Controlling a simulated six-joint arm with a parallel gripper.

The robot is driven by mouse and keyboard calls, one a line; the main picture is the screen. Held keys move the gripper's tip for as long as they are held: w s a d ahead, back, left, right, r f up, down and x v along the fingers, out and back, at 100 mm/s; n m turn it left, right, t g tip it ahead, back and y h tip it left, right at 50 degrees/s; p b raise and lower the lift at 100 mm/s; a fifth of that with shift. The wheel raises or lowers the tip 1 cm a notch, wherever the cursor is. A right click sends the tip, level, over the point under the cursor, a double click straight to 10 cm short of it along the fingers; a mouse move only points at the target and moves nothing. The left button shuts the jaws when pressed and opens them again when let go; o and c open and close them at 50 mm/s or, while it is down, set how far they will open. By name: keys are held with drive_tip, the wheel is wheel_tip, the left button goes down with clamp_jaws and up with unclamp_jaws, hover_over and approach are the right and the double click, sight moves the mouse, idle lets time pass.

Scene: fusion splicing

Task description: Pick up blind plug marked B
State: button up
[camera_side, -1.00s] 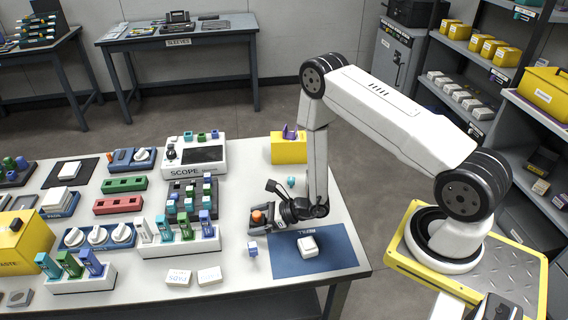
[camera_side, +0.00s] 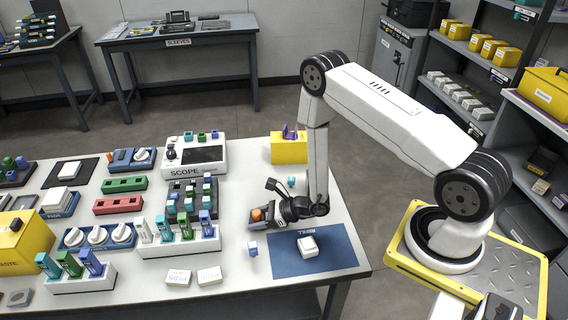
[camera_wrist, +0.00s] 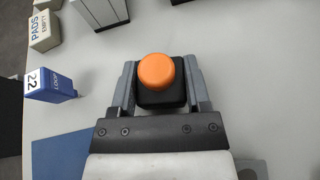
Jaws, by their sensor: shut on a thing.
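A black block-shaped plug with a round orange top (camera_wrist: 158,74) sits between the two grey fingers of my gripper (camera_wrist: 160,90) in the wrist view. The fingers are shut on its sides. No letter B is visible on it from here. In the side view my gripper (camera_side: 262,221) is over the front right part of the table, left of the blue mat, with the orange top (camera_side: 256,214) showing. The gap between the plug and the table is hard to judge.
A blue tag-like piece marked 22 (camera_wrist: 50,86) stands close to the left of my gripper. A blue mat (camera_side: 338,257) holds a white block (camera_side: 308,246). A yellow box (camera_side: 289,150) stands behind. White pad boxes (camera_side: 178,277) lie in front left.

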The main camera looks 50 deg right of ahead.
sight(256, 212)
drive_tip(key=shift+r, duration=4.75)
